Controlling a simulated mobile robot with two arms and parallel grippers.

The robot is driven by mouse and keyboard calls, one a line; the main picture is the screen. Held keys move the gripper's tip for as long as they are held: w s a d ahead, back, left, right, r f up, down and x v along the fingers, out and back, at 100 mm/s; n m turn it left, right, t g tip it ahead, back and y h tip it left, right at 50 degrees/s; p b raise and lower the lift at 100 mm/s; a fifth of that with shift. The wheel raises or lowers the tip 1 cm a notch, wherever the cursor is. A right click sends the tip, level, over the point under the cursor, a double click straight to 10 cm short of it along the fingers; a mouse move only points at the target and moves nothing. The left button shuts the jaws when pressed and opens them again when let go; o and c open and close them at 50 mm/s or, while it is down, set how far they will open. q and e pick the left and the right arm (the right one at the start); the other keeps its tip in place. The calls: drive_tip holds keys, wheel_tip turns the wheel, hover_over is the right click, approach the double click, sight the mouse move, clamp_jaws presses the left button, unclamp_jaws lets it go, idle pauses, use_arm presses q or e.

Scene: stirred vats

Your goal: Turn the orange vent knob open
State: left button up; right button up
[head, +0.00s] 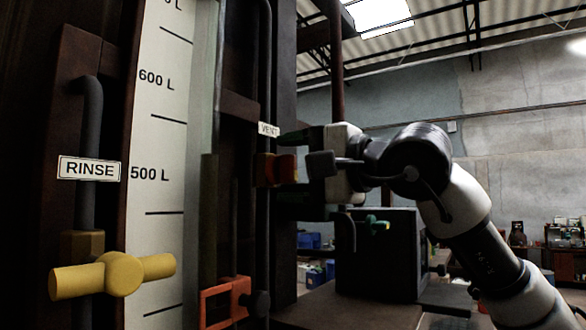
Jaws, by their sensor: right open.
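The orange vent knob (283,169) sits on a dark pipe in the middle of the head view, just below a small white VENT label (268,129). My right gripper (287,170) comes in from the right and is open. One dark finger is above the knob and the other is below it, so the knob shows between them. I cannot tell whether either finger touches it. My left gripper is out of view.
A yellow handle (124,274) sits at the lower left, under a RINSE label (89,169). A pale litre scale (158,150) runs up the vat. An orange-red bracket (224,303) is below the vent. A dark box (378,255) stands on a bench behind my right arm.

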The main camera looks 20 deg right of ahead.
drive_tip(key=shift+s+d, duration=0.15)
drive_tip(key=b+v, duration=0.4)
drive_tip(key=v, duration=0.6)
drive_tip(key=shift+b, duration=0.35)
